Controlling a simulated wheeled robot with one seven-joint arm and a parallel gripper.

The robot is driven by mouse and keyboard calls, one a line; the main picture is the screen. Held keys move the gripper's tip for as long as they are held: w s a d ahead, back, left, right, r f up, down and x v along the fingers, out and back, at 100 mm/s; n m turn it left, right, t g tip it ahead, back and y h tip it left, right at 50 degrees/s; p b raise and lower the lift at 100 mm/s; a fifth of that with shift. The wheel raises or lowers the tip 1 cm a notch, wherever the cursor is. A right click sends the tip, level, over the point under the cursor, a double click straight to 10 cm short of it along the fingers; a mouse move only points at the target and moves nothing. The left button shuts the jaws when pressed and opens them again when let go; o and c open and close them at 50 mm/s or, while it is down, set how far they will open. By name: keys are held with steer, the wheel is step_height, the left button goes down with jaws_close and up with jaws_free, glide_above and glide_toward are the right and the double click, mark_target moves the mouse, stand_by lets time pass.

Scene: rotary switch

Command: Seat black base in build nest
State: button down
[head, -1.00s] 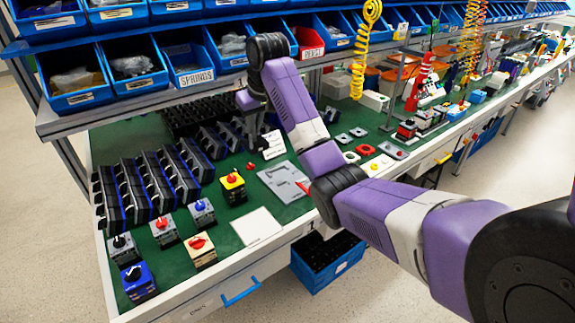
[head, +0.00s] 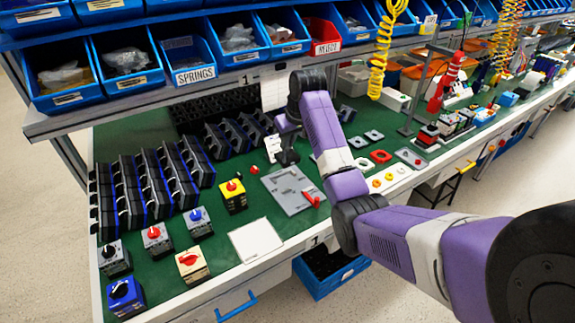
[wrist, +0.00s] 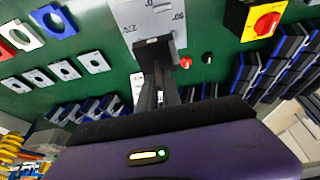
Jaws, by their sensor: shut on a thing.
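The grey plate (head: 283,186) with a red lever (head: 312,199) lies flat on the green bench top and looks like the build nest. Its printed edge also shows at the top of the wrist view (wrist: 128,17). My gripper (head: 288,157) is just behind the plate in the head view. In the wrist view my gripper (wrist: 158,68) is shut on a small dark piece, the black base (wrist: 153,43), at the plate's near edge. The fingers hide most of the base, and I cannot tell whether it touches the plate.
A yellow switch box with a red knob (head: 232,196) stands left of the plate. A white sheet (head: 256,241) lies in front. Black racks (head: 130,190) fill the left, loose square plates (head: 374,135) lie right, and blue bins (head: 128,61) hang above.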

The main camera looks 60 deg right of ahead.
step_height(320, 180, down, 10)
steer(key=shift+r, duration=0.2)
steer(key=shift+f, duration=0.1)
stand_by(0.3)
steer(key=c, duration=1.5)
jaws_free()
steer(key=shift+f, duration=0.1)
steer(key=shift+c, duration=0.2)
steer(key=shift+r, duration=0.3)
steer(key=v, duration=1.1)
steer(key=shift+s+r, duration=0.15)
steer(key=shift+r, duration=0.2)
steer(key=shift+a, duration=0.15)
